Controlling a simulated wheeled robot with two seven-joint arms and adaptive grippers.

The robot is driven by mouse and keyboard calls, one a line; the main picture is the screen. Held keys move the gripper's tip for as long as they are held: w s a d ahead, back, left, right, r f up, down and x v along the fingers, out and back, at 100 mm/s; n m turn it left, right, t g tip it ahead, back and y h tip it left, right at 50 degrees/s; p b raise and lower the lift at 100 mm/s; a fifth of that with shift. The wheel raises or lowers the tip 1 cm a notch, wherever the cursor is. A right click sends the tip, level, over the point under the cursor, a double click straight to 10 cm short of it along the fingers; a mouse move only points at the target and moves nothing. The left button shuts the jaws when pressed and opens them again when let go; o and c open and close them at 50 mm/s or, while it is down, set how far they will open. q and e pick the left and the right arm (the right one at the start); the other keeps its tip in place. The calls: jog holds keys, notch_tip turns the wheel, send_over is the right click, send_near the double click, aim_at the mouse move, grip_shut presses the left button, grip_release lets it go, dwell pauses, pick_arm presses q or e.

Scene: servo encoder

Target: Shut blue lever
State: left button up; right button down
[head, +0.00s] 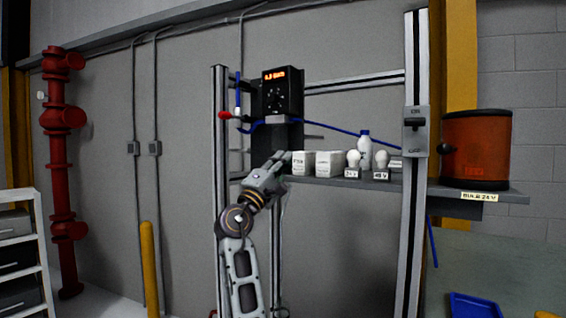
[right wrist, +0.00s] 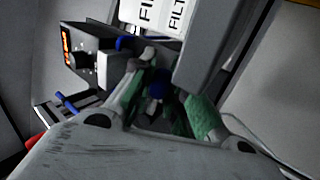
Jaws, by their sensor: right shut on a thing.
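My right gripper (head: 278,160) is raised in front of the left end of the shelf, just below the black box. In the right wrist view its two fingers (right wrist: 160,92), with green inner pads, are closed around a dark blue rounded part (right wrist: 157,88). This looks like the end of the blue lever; the rest is hidden between the fingers, and the gripper covers it in the head view. Another slim blue piece (head: 237,95) stands upright left of the black box, above a red handle (head: 224,115). My left gripper does not show.
The black box (head: 283,90) has a lit red display and a dial. White boxes (head: 328,163), a bottle (head: 364,150) and bulbs stand on the shelf (head: 440,188). A metal post (head: 413,230) with a switch and an orange-red drum (head: 477,150) are to the right.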

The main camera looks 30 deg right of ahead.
jog(key=shift+r+n+t+y+p, duration=0.25)
jog(key=shift+n+t+y+p, duration=0.05)
jog(key=shift+n+t, duration=0.35)
jog(key=c, duration=1.4)
grip_release()
jog(key=shift+o, duration=0.2)
jog(key=shift+n, duration=0.25)
jog(key=v, duration=1.2)
